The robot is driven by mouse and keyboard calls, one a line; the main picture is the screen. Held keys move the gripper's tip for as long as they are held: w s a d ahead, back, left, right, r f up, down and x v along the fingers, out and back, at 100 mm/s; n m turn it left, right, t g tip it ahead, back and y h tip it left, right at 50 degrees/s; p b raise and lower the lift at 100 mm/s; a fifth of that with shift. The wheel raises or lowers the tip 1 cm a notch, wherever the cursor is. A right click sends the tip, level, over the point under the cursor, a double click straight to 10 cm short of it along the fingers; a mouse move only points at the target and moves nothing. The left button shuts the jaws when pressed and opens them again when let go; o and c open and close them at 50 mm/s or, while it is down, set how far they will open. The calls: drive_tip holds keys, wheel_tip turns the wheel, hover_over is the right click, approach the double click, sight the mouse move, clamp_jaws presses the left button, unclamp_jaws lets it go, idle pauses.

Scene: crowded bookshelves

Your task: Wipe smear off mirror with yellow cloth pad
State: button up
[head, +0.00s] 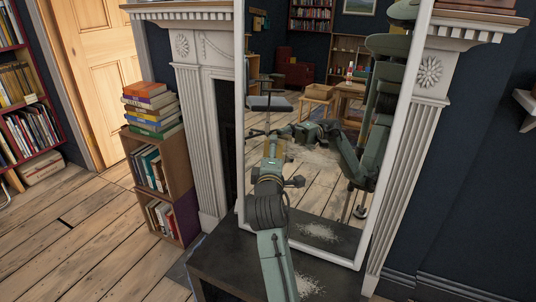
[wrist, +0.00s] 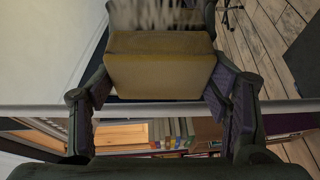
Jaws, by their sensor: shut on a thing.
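The tall mirror with a white frame (head: 240,120) leans in front of a fireplace, its glass showing the room's reflection. My gripper (head: 273,150) is at the left part of the glass. In the wrist view my gripper (wrist: 160,85) is shut on the yellow cloth pad (wrist: 160,76), a thick brownish-yellow block between its two fingers. The pad is at or very near the glass; I cannot tell if it touches. Pale grey streaks, apparently the smear (wrist: 160,13), show just beyond the pad's upper edge. A pale patch in the glass right of my gripper may be smear or reflection.
A dark hearth slab (head: 235,265) with white debris (head: 308,285) lies below the mirror. A small bookcase (head: 165,185) topped with stacked books (head: 152,108) stands left of the white fireplace surround (head: 195,110). Wooden floor at left is open.

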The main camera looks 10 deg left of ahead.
sight(261, 146)
drive_tip(key=shift+s+d, duration=0.25)
drive_tip(key=shift+d, duration=0.55)
drive_tip(key=shift+s+d, duration=0.2)
drive_tip(key=shift+d, duration=0.6)
drive_tip(key=shift+s+d, duration=0.25)
drive_tip(key=shift+d, duration=0.55)
drive_tip(key=shift+s+d+b, duration=0.2)
drive_tip(key=shift+s+d, duration=0.15)
drive_tip(key=shift+d, duration=0.55)
drive_tip(key=shift+s+d+b, duration=0.25)
drive_tip(key=shift+s+d, duration=0.1)
drive_tip(key=shift+d, duration=0.5)
drive_tip(key=shift+s+d+b, duration=0.2)
drive_tip(key=shift+s+d, duration=0.15)
drive_tip(key=shift+d, duration=0.55)
drive_tip(key=shift+s+d+b, duration=0.35)
drive_tip(key=shift+s+d, duration=0.05)
drive_tip(key=shift+d, duration=0.75)
drive_tip(key=shift+s+d+b, duration=0.35)
drive_tip(key=shift+d, duration=0.85)
drive_tip(key=shift+s+d+b, duration=0.35)
drive_tip(key=shift+s+d, duration=0.05)
drive_tip(key=shift+d, duration=0.75)
drive_tip(key=shift+s, duration=0.1)
drive_tip(key=shift+a, duration=0.1)
